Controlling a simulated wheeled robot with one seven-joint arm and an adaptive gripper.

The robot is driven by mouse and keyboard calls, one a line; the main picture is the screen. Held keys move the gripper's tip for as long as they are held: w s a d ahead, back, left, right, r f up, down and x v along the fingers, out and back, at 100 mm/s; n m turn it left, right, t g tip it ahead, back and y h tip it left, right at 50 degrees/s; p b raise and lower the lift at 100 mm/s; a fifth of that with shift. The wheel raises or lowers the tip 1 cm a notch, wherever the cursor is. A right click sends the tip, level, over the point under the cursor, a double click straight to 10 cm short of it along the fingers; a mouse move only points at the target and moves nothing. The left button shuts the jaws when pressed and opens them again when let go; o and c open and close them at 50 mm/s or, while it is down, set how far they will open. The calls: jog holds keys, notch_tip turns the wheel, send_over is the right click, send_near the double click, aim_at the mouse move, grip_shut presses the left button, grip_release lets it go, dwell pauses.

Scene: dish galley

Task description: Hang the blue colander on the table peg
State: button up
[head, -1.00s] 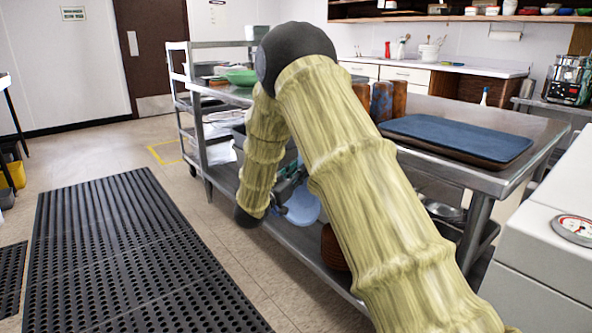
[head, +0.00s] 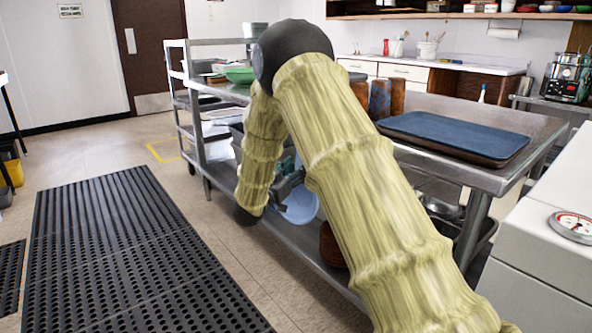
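The light-blue colander (head: 300,206) is in the head view, low beside the steel table (head: 550,128), level with its lower shelf. It is tilted, with its round opening partly showing. My gripper (head: 284,188) is at the colander's upper left rim and appears shut on it. My arm covers much of the gripper, and the fingertips do not show clearly. I cannot make out the table peg; my arm hides part of the table's near side.
A blue-topped tray (head: 455,136) and brown cylinders (head: 380,98) stand on the table. A green bowl (head: 239,75) is farther back. The lower shelf (head: 300,238) holds a brown bowl (head: 331,246). Floor with a black mat (head: 130,250) is clear at left.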

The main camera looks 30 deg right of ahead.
jog(key=shift+a, duration=0.1)
jog(key=v, duration=1.2)
jog(key=s+a+f+n+t+y, duration=0.1)
jog(key=s+a+f+n+y, duration=0.2)
jog(key=f, duration=0.8)
jog(key=s+a+f+n+t+y, duration=0.1)
jog(key=s+a+f+n+y, duration=0.25)
jog(key=f, duration=0.75)
jog(key=s+a+f+n+t+y, duration=0.1)
jog(key=s+f+n+y, duration=0.3)
jog(key=f, duration=0.6)
jog(key=s+a+f+n+g+y, duration=0.1)
jog(key=s+a+f+g+y, duration=0.15)
jog(key=s+f, duration=0.45)
jog(key=s+a+f+n+g+y, duration=0.1)
jog(key=s+a+f+g+y, duration=0.15)
jog(key=s, duration=0.85)
jog(key=s+a+f+g+y, duration=0.25)
jog(key=s+f, duration=0.35)
jog(key=s, duration=0.3)
jog(key=s+a+n+g+y, duration=0.1)
jog(key=s+a+g, duration=0.15)
jog(key=s, duration=0.85)
notch_tip(320, 180, up, 35)
jog(key=p, duration=3.5)
jog(key=shift+w+a, duration=0.2)
jog(key=shift+a, duration=0.15)
